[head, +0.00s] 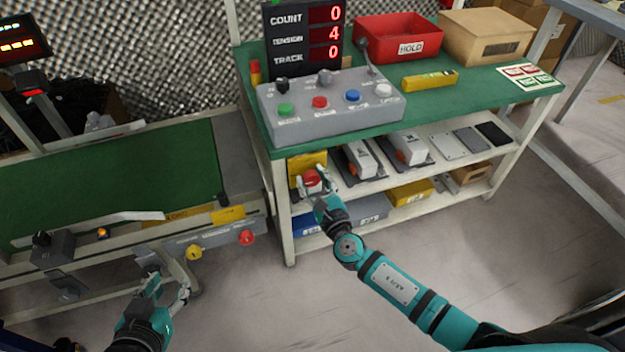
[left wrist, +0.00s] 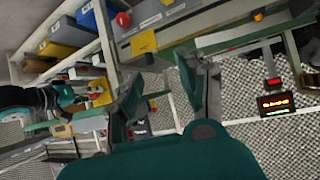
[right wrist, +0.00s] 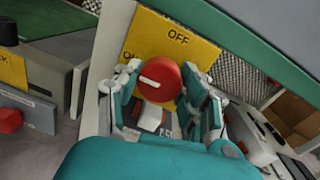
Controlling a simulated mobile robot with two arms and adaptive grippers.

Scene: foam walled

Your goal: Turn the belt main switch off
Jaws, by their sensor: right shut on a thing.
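The belt main switch is a red round knob (right wrist: 159,80) with a white mark, in front of a yellow plate (right wrist: 178,37) reading OFF at its top and partly hidden lettering at its left. The white mark lies on the knob's left part, not toward OFF. The knob also shows in the head view (head: 312,177), under the bench's left end. My right gripper (head: 316,187) is shut on the knob, with fingers on both sides in the right wrist view (right wrist: 165,95). My left gripper (head: 168,291) is open and empty, low beside the conveyor; its fingers show apart in the left wrist view (left wrist: 170,85).
The green-topped bench (head: 450,88) holds a grey button box (head: 330,110), a display (head: 303,35) and a red HOLD bin (head: 400,38). Its shelves carry grey devices and bins. The conveyor (head: 120,175) stands left, with a red button (head: 247,237) on its side. The floor in front is clear.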

